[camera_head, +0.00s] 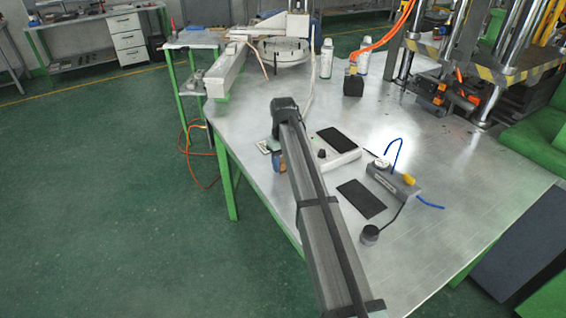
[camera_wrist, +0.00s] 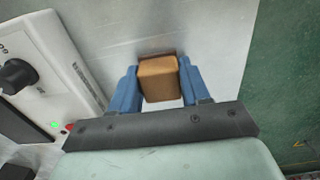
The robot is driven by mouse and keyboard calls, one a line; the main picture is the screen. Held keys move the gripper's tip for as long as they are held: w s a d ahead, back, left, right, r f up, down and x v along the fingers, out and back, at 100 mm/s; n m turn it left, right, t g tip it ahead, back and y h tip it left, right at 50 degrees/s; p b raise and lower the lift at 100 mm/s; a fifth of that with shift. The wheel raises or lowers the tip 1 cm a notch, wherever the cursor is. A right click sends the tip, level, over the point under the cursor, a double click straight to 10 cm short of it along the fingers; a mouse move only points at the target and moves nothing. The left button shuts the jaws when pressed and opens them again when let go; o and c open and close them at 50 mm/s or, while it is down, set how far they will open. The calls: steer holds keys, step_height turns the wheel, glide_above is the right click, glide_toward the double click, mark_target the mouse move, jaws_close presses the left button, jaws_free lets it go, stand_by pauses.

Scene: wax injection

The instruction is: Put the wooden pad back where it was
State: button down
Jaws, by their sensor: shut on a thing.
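The wooden pad (camera_wrist: 160,80) is a small brown block in the wrist view. It sits between the two blue fingers of my gripper (camera_wrist: 160,88), which are shut on it. The metal table (camera_wrist: 190,28) lies behind the pad; I cannot tell whether the pad touches it. In the head view my arm hides the pad, and only a bit of a blue finger of my gripper (camera_head: 279,161) shows at the table's left edge.
A white control box (camera_head: 336,151) with a black knob stands beside my gripper, also at left in the wrist view (camera_wrist: 58,50). Black pads (camera_head: 362,198) and a grey device (camera_head: 393,183) with a blue cable lie to the right. The table edge and green floor (camera_wrist: 289,75) are close.

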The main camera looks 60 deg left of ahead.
mark_target(283, 161)
steer(key=shift+f, duration=0.1)
steer(key=c, duration=0.5)
jaws_free()
step_height(283, 161, up, 12)
steer(key=shift+r, duration=0.1)
stand_by(0.4)
